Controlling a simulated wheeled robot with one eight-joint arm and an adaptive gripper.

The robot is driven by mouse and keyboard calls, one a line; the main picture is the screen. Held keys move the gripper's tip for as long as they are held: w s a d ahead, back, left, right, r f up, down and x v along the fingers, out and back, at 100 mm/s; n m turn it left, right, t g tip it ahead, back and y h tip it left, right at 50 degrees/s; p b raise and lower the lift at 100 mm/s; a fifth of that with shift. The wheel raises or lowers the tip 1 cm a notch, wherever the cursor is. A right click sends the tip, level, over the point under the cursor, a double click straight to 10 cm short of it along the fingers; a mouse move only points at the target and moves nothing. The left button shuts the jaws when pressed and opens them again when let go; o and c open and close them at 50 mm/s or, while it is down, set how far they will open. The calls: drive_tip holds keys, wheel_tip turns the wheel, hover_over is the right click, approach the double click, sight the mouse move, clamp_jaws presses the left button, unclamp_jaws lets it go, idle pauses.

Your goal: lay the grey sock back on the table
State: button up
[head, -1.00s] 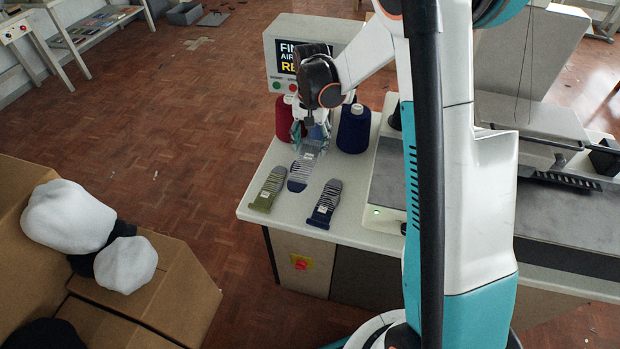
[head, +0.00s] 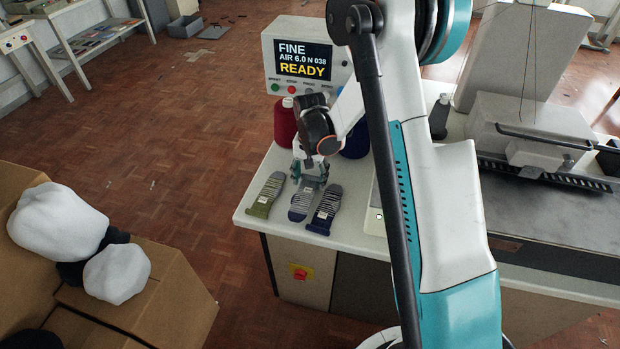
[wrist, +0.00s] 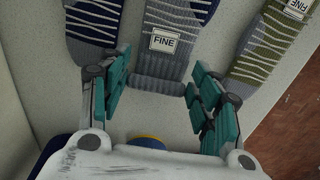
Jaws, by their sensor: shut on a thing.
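The grey sock (head: 301,204) has pale stripes and a label reading FINE. It lies between the green sock (head: 264,196) and the navy sock (head: 325,209) at the front of the table (head: 250,222). My gripper (head: 309,181) is low over the far end of the grey sock. In the wrist view my gripper (wrist: 160,86) is shut on the ribbed end of the grey sock (wrist: 168,62), with a finger on either side. The sock looks flat; I cannot tell whether all of it touches the table. Its other end is cut off in the wrist view.
A red yarn cone (head: 285,124) and a partly hidden blue cone (head: 355,142) stand behind my gripper. A control box (head: 308,62) reading READY stands at the back. The neighbouring socks lie close on both sides. The table's left edge is near the green sock.

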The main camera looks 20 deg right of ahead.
drive_tip(key=o, duration=1.2)
drive_tip(key=shift+f, duration=0.15)
drive_tip(key=shift+r, duration=0.2)
wheel_tip(320, 180, up, 12)
drive_tip(key=p, duration=0.4)
drive_tip(key=s+a+r+n+t, duration=0.1)
drive_tip(key=s+r+n+t, duration=0.1)
drive_tip(key=s+r, duration=0.4)
drive_tip(key=s+a+r+n+t, duration=0.1)
drive_tip(key=s+r, duration=0.4)
drive_tip(key=r, duration=0.4)
drive_tip(key=s+a+r+n+t, duration=0.1)
drive_tip(key=s+n+t, duration=0.1)
drive_tip(key=s, duration=0.5)
drive_tip(key=s+a+r+n+t, duration=0.1)
drive_tip(key=s+r+n+t, duration=0.1)
drive_tip(key=s, duration=0.5)
drive_tip(key=shift+s+a+r, duration=0.15)
drive_tip(key=shift+s+r, duration=0.05)
drive_tip(key=shift+s, duration=0.05)
